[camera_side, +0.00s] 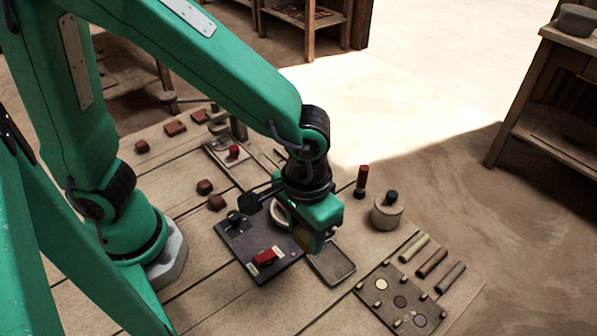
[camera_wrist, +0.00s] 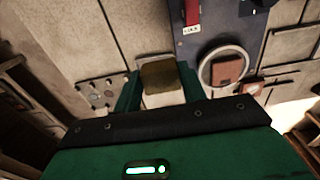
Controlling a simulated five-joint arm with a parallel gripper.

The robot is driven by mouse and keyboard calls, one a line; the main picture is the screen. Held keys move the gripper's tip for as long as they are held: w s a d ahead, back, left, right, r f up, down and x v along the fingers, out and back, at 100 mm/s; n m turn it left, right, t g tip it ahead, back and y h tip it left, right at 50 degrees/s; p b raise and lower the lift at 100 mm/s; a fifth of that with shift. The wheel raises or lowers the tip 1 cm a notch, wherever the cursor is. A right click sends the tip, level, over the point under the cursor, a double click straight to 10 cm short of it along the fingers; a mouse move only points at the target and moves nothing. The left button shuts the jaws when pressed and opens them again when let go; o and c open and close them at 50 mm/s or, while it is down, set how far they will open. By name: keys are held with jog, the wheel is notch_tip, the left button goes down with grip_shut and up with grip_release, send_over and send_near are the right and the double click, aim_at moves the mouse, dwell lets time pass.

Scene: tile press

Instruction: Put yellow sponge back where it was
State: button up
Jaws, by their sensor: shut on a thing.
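The yellow sponge (camera_wrist: 160,76) is between the fingers of my gripper (camera_wrist: 160,90) in the wrist view. My gripper is shut on it. In the side view my gripper (camera_side: 308,240) points down over the area between the dark control panel (camera_side: 240,236) and a shallow grey tray (camera_side: 332,264). Only a dull yellow bit of the sponge (camera_side: 301,237) shows there, mostly hidden by the green gripper. I cannot tell how far the sponge is above the surface.
A red switch (camera_side: 265,257) is on the panel. A plate with coloured discs (camera_side: 380,285), several rods (camera_side: 432,263), a lidded jar (camera_side: 387,215) and a red-handled tool (camera_side: 361,180) stand to the right.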

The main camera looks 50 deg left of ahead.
jog(key=s+d, duration=0.1)
jog(key=s+d+f, duration=0.2)
jog(key=s, duration=0.1)
jog(key=shift+d, duration=0.3)
jog(key=shift+f, duration=0.1)
jog(key=shift+w+f, duration=0.1)
jog(key=shift+f, duration=2)
jog(key=shift+f, duration=1.75)
jog(key=shift+f, duration=0.2)
jog(key=o, duration=0.9)
